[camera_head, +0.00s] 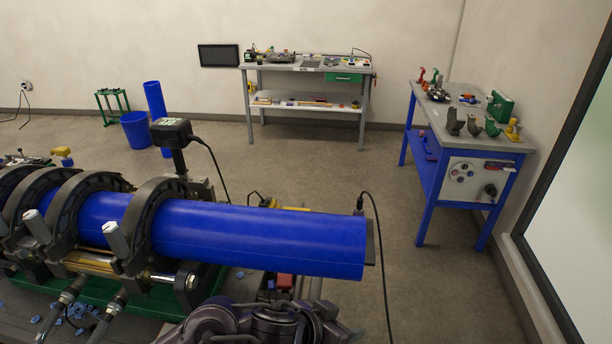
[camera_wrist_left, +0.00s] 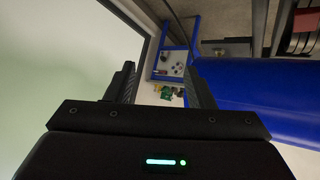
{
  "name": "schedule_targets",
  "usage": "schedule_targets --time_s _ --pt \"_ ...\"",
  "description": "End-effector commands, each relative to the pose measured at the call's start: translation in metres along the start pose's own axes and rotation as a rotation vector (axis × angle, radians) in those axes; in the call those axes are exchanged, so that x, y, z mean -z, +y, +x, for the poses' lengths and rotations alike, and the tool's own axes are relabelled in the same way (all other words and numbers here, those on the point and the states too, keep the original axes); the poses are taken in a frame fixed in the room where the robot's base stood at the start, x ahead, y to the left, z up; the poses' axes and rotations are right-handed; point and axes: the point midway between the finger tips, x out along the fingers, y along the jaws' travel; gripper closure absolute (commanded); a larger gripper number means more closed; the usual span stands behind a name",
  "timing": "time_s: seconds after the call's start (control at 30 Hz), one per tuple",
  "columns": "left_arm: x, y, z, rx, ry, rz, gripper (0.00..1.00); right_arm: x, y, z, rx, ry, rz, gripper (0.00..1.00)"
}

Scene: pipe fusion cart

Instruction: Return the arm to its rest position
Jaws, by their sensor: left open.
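My left gripper (camera_wrist_left: 160,86) shows in the left wrist view with its two black fingers apart and nothing between them. The blue pipe (camera_head: 262,236) lies in the clamps in the head view; in the left wrist view the pipe (camera_wrist_left: 265,92) is just right of the right finger, and I cannot tell if they touch. Dark arm links of mine show at the bottom middle of the head view, below the pipe; the fingers are not clear there. My right gripper is in neither view.
Black ring clamps (camera_head: 165,205) hold the pipe on the cart. A black box on a post (camera_head: 171,131) stands behind it with a cable. A blue-legged workbench (camera_head: 477,150) is at right, a grey bench (camera_head: 308,69) at the back wall. Floor between them is clear.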

Motion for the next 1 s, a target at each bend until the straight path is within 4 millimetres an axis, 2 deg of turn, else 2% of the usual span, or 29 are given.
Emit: schedule_targets --time_s 0.07,0.17,0.23,0.4,0.5,0.7,0.9,1.0 --pt "0.010 0.002 -0.011 0.047 0.063 -0.031 0.51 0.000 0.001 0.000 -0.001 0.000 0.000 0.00" --pt "0.012 -0.018 -0.031 0.148 0.091 -0.078 0.51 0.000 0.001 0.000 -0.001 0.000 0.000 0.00" --pt "0.001 -0.038 -0.046 0.227 0.071 -0.122 0.51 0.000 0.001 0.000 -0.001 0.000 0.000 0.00" --pt "-0.052 -0.084 -0.085 0.383 -0.069 -0.229 0.51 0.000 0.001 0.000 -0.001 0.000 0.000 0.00" --pt "-0.086 -0.100 -0.104 0.432 -0.162 -0.275 0.51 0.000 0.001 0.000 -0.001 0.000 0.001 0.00" --pt "-0.147 -0.114 -0.140 0.480 -0.332 -0.353 0.51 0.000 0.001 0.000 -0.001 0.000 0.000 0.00" --pt "-0.199 -0.115 -0.173 0.492 -0.483 -0.418 0.51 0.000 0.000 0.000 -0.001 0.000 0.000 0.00" --pt "-0.218 -0.126 -0.145 0.487 -0.493 -0.412 0.51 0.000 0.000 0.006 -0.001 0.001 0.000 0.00"
